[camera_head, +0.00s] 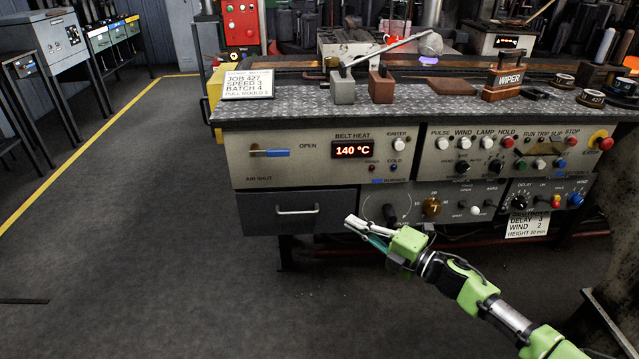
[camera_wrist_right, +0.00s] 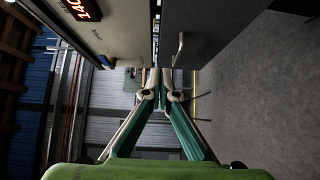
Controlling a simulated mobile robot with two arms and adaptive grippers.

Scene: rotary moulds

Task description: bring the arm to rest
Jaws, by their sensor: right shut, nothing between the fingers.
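My right arm comes in from the lower right in the head view, green and black. Its gripper (camera_head: 352,226) is in front of the lower part of the machine bench, by the right edge of the grey drawer (camera_head: 300,212). In the right wrist view the gripper (camera_wrist_right: 160,75) has its two fingers together at the tips, with nothing between them. The drawer front (camera_wrist_right: 205,30) and its handle show beyond the fingers there. My left gripper does not show in either view.
The bench has a control panel (camera_head: 320,155) with knobs, buttons and a 140 °C display. A patterned metal top (camera_head: 300,103) bears a card (camera_head: 248,84), a lever on blocks and a WIPER block (camera_head: 502,84). The floor (camera_head: 130,230) at left is clear.

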